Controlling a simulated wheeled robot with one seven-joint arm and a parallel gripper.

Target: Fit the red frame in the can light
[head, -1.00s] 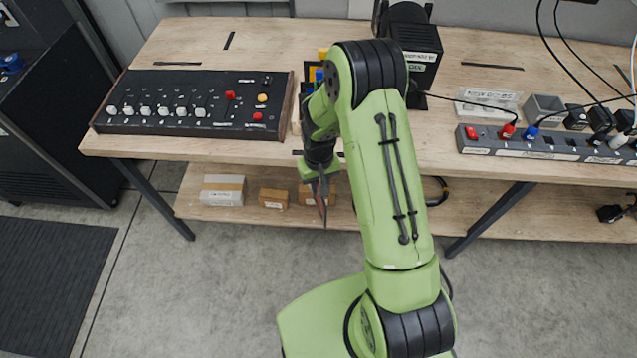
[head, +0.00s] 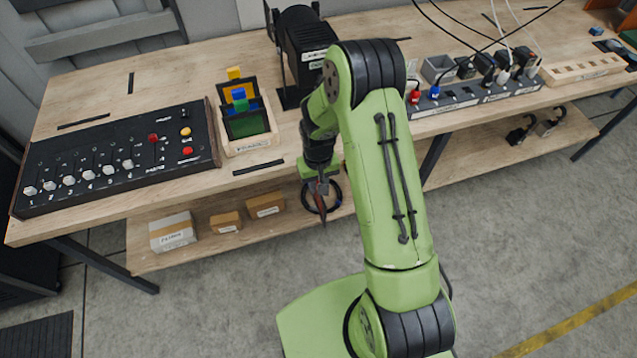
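My gripper (head: 319,184) points down in front of the table's front edge. It appears shut on a thin, dark-edged piece with red in it, the red frame (head: 323,210), seen nearly edge-on and hanging below the fingers. The finger contact is too small to see clearly. The can light (head: 305,40) is a black lamp on a stand at the back of the table, above and left of my gripper in the picture. My arm hides part of its right side.
A wooden rack (head: 253,144) holds yellow, blue and green frames left of the lamp. A control board (head: 110,160) lies further left. A power strip (head: 470,97) with cables is at right. Boxes (head: 172,232) sit on the lower shelf.

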